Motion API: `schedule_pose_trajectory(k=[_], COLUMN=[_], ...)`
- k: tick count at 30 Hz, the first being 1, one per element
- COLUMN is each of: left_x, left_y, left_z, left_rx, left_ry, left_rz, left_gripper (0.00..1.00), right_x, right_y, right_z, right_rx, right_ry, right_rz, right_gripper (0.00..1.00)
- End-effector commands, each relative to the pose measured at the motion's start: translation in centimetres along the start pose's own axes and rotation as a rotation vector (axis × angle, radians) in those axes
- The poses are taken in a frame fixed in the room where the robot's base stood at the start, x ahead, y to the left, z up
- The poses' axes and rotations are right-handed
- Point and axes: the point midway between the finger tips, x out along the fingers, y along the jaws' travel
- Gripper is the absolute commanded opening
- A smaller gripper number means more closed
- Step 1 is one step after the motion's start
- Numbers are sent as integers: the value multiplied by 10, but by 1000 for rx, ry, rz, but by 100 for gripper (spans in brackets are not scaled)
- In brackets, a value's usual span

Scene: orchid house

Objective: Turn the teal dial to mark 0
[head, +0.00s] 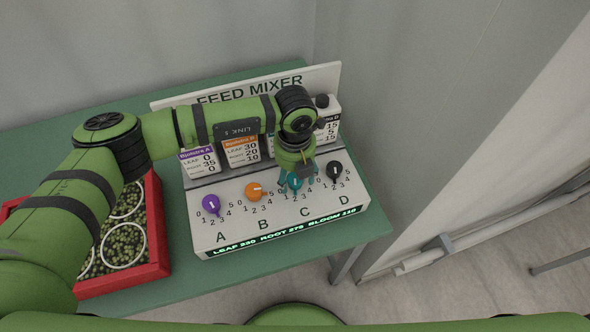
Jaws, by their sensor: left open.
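The teal dial (295,182) is on the sloped white panel of the feed mixer (225,226), above the letter C. Its pointer and part of its scale are hidden by my gripper, so I cannot read its mark. My left gripper (292,184) points down at the teal dial, with its fingers at or just above it. Its jaws are open; whether they touch the dial I cannot tell. My right gripper is not in view.
A purple dial (211,204) and an orange dial (254,192) sit left of the teal one, a black dial (334,170) right. Labelled bottles stand behind, partly hidden by my arm. A red crate (158,225) with pots stands left on the green table (190,285).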

Motion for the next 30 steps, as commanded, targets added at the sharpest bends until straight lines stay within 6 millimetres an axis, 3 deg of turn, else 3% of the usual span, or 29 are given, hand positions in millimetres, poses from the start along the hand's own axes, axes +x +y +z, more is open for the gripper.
schedule_pose_trajectory(k=[3, 7, 11, 12, 23, 30], left_x=[1, 1, 1, 1, 3, 7], left_y=[0, 0, 0, 0, 0, 0], left_z=[0, 0, 0, 0, 0, 0], left_rx=[1, 1, 1, 1, 29, 155], left_ry=[0, 0, 0, 0, 0, -2], left_rz=[-1, -1, -1, -1, 0, 0], left_gripper=[62, 62, 10, 5, 6, 6], right_x=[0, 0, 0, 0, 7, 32], right_y=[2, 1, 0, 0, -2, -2], right_z=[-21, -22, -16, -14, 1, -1], right_rx=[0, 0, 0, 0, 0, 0], right_ry=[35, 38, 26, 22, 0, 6], right_rz=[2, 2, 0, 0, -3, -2], right_gripper=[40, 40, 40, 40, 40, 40])
